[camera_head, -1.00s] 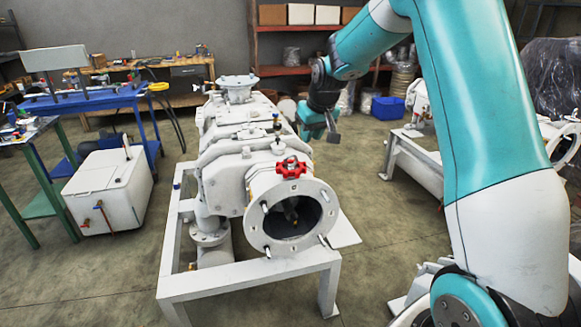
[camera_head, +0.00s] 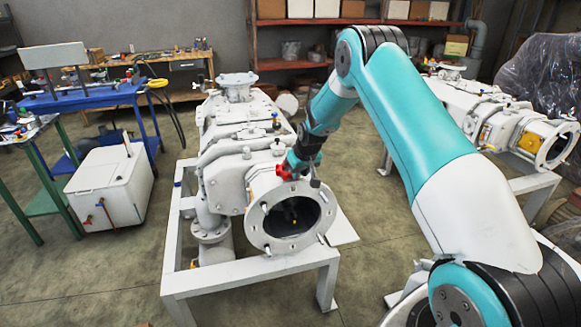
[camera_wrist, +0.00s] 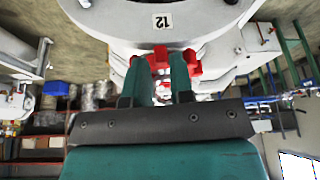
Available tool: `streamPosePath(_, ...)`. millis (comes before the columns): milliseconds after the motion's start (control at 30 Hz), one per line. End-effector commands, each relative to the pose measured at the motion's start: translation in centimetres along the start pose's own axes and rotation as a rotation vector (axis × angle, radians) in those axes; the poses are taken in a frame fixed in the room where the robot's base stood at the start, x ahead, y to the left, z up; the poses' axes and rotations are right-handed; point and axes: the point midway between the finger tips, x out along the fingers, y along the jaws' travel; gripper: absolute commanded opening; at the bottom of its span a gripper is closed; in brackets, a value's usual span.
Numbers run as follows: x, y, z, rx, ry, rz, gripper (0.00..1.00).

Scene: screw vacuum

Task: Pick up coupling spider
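The coupling spider is a red, lobed piece (camera_head: 283,172) on top of the white vacuum pump (camera_head: 245,180), just behind its round front flange. My gripper (camera_head: 304,170) reaches down from the right and hides part of the spider in the head view. In the wrist view the spider (camera_wrist: 193,62) shows at the fingertips of my gripper (camera_wrist: 160,62). The two teal fingers stand a short way apart with red between them and red lobes outside them. I cannot tell whether they press on it.
A second white pump (camera_head: 490,120) with a yellow part inside its end stands at the right. A blue bench (camera_head: 85,100) and a white tank (camera_head: 110,185) stand at the left. Shelves (camera_head: 290,62) line the back wall. The floor around the pump frame is mostly clear.

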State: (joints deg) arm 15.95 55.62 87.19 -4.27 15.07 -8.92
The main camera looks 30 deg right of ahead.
Motion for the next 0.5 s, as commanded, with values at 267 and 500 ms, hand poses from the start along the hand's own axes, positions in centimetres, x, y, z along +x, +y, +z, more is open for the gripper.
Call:
streamPosePath(267,2.1,0.0,-0.1,0.0,0.001,0.0,0.22)
streamPosePath(500,2.1,0.0,-0.1,0.0,0.001,0.0,0.03)
